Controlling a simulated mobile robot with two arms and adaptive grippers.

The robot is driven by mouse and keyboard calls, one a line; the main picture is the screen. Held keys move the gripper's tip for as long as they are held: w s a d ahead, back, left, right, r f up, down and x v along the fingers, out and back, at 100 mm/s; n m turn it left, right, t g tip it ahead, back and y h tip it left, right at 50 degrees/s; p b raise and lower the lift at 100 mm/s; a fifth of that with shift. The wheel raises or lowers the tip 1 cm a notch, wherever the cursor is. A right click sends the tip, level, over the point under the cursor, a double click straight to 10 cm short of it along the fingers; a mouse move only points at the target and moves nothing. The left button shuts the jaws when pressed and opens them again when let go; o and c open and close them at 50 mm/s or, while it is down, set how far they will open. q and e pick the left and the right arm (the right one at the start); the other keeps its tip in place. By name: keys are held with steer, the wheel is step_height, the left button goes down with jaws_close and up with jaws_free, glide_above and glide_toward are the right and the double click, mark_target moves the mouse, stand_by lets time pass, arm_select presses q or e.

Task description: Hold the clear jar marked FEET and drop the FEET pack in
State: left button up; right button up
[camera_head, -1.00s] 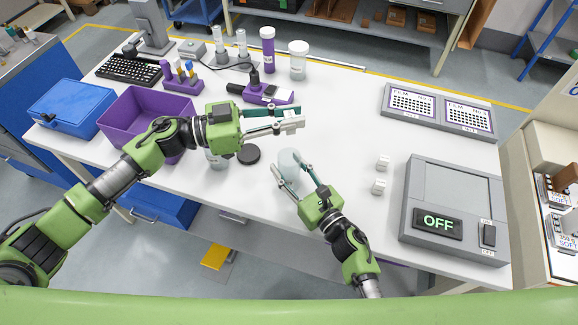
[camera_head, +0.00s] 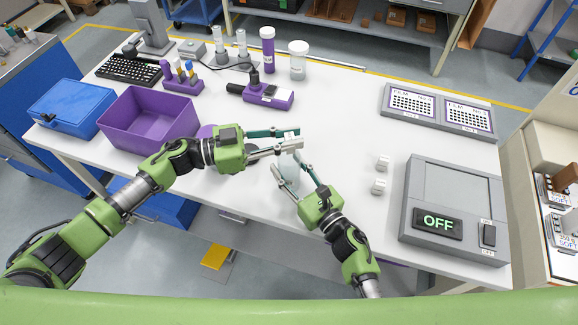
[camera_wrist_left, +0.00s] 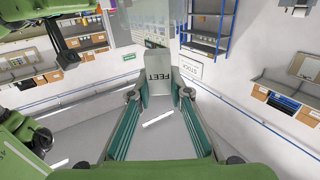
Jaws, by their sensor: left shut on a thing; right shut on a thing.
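My left gripper (camera_head: 296,142) is shut on the small pale pack (camera_head: 291,134). In the left wrist view the grey pack (camera_wrist_left: 158,74), printed FEET, is held between the fingers. My left gripper is above the clear jar (camera_head: 287,178), with the pack over or close to its mouth. I cannot tell whether the pack is above or just within the rim. My right gripper (camera_head: 290,166) is shut around the clear jar, which stands on the white table (camera_head: 340,120). The jar's marking cannot be read, and the fingers of both grippers partly cover its top.
Two small white packs (camera_head: 380,174) lie right of the jar, before the grey box reading OFF (camera_head: 438,220). A purple bin (camera_head: 150,125) stands at the left. A purple device (camera_head: 268,95) and jars are at the back.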

arm_select(q)
steer(key=shift+f, duration=0.55)
steer(key=o, duration=1)
steer(key=v, duration=1.2)
arm_select(e)
steer(key=o, duration=1.2)
